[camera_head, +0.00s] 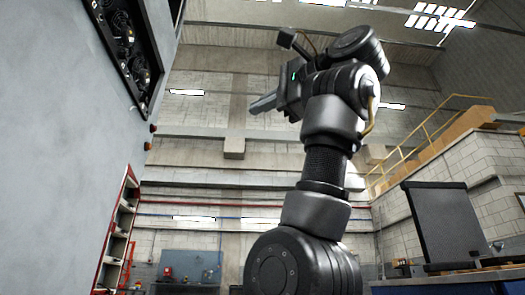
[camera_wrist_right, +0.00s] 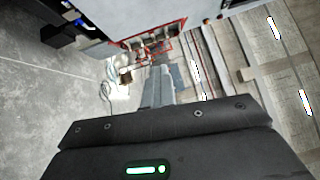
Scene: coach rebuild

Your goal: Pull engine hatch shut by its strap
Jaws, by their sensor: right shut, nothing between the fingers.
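My right gripper (camera_head: 263,104) is raised in the middle of the head view, pointing left toward the large grey-blue coach body (camera_head: 60,150) and apart from it. Its fingers are shut and empty; they also show in the right wrist view (camera_wrist_right: 158,88). I cannot make out the hatch strap in either view, and I cannot tell which panel is the engine hatch. A dark recess with round black units (camera_head: 125,40) is set in the coach body at the upper left. My left gripper is not in view.
A dark upright panel (camera_head: 446,225) stands on a blue bench at the right. A yellow railing (camera_head: 425,140) runs above the block wall. Open air lies between my gripper and the coach.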

